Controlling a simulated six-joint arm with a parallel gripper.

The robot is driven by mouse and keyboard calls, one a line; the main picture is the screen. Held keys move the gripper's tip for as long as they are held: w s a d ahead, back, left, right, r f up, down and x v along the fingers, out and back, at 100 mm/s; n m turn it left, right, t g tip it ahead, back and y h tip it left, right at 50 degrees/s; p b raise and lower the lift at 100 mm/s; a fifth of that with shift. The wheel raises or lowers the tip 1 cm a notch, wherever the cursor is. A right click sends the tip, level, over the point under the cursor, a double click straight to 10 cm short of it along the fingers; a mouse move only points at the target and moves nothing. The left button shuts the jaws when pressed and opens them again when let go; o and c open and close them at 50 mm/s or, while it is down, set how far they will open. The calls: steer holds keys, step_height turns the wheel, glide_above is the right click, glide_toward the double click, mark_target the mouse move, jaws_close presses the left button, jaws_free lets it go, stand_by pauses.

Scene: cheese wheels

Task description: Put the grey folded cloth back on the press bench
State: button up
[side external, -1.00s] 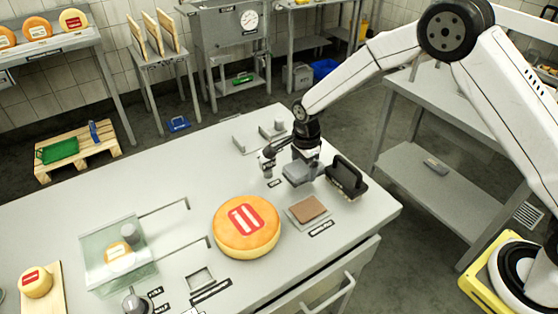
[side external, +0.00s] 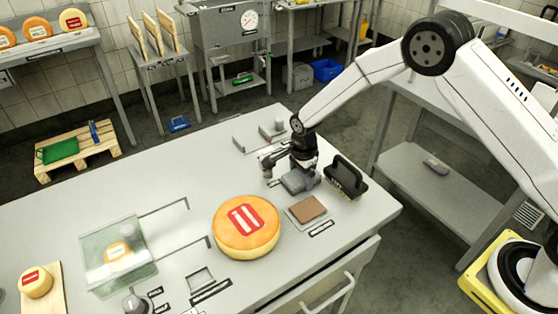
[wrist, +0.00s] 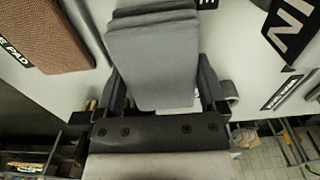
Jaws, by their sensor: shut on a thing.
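The grey folded cloth (side external: 298,183) is at the right part of the large grey table (side external: 180,200), beneath my gripper (side external: 290,175). In the wrist view the layered cloth (wrist: 155,60) lies between the two dark fingers of my gripper (wrist: 163,90), which are shut on it. I cannot tell whether its underside touches the table. A bench with a dial gauge (side external: 230,28) stands at the back; I cannot tell from the frames whether the press bench is this one or the large table.
A black brush (side external: 346,176) stands just right of the cloth. A brown pad (side external: 308,208) is in front, and an orange cheese wheel (side external: 246,228) is to its left. A clear box (side external: 117,255) stands farther left. The table's middle left is mostly clear.

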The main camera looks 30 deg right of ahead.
mark_target(302, 175)
steer(key=o, duration=0.8)
step_height(302, 175, up, 12)
steer(key=shift+r, duration=0.1)
stand_by(0.7)
steer(key=s+d+r+n+t, duration=0.1)
steer(key=s+d+n, duration=0.1)
steer(key=s+n, duration=0.4)
steer(key=s+d+r+n, duration=0.1)
steer(key=s+d+n, duration=0.2)
steer(key=s+n, duration=0.3)
steer(key=s+d+n+t, duration=0.1)
steer(key=s+d+n, duration=0.2)
steer(key=s+n, duration=0.3)
steer(key=shift+s+r+t, duration=0.15)
steer(key=shift+s+r, duration=0.05)
steer(key=shift+s, duration=0.9)
steer(key=shift+s+r+t, duration=0.15)
steer(key=shift+s+r, duration=0.05)
steer(key=shift+s, duration=0.9)
